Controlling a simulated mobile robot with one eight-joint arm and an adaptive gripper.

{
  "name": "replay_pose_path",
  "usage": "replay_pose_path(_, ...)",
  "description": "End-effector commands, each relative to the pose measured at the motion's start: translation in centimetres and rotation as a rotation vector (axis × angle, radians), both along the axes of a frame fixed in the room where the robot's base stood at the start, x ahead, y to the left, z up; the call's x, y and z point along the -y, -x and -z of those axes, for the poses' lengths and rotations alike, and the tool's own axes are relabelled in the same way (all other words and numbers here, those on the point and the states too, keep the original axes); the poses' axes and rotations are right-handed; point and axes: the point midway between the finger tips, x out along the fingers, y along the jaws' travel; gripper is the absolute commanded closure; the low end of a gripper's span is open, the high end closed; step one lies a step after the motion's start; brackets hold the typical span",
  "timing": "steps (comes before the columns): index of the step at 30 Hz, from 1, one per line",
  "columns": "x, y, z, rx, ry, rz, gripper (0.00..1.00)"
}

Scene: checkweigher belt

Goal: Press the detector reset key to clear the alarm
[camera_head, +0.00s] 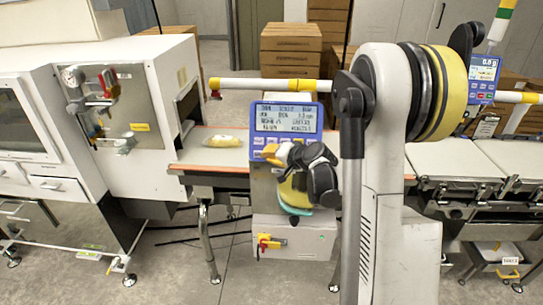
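A blue control panel (286,122) with a lit, several-line text display faces me at the centre of the head view, on top of a white cabinet (308,242). The display text is too small to read surely. My gripper (275,153), black with yellow parts, is in front of the panel's lower edge and the cabinet top. It covers the area below the display, so I cannot make out the reset key. Whether the gripper touches the panel, and whether its fingers are open or shut, I cannot tell.
A yellowish pack (221,141) lies on the belt (202,158) left of the panel. A white machine housing (150,75) stands at the left. A second blue display (484,68) reads about 0.0 g above the belts at the right. Wooden crates (290,50) stand behind.

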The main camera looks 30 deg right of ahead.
Motion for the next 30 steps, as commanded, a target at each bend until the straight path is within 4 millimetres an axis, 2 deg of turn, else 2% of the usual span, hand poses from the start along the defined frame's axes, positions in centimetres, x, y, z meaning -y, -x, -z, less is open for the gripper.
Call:
replay_pose_path(10, -0.7, 1.1, -0.7, 0.000, 0.000, 0.000, 1.00)
replay_pose_path(22, -1.0, 1.4, -0.9, 0.000, 0.000, 0.000, 1.00)
replay_pose_path(30, -2.3, 3.4, -2.2, 0.000, 0.001, 0.000, 1.00)
